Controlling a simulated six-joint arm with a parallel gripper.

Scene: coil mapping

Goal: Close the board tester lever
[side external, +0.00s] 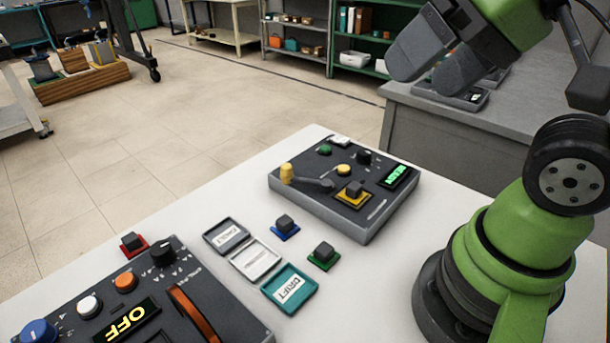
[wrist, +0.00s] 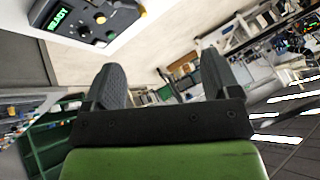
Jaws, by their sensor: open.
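The board tester (side external: 345,190) is a dark grey box at the right part of the white table, with a lit green READY display (side external: 395,176). Its lever (side external: 308,182) is a dark arm with a yellow knob (side external: 286,173) at the left end. A grey block on a yellow base (side external: 354,193) sits on its top face. My gripper (side external: 433,68) is high up at the upper right, open and empty, well clear of the tester. In the wrist view my gripper (wrist: 162,85) shows two spread fingers, with the tester (wrist: 95,20) at the upper left.
A second control box (side external: 150,300) with an OFF display stands at the front left. Trays labelled FAULT (side external: 227,234) and DRIFT (side external: 289,288), a blank-looking tray (side external: 256,259), and blocks on red (side external: 133,244), blue (side external: 285,228) and green (side external: 323,256) bases lie between. A grey bench (side external: 450,135) stands behind.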

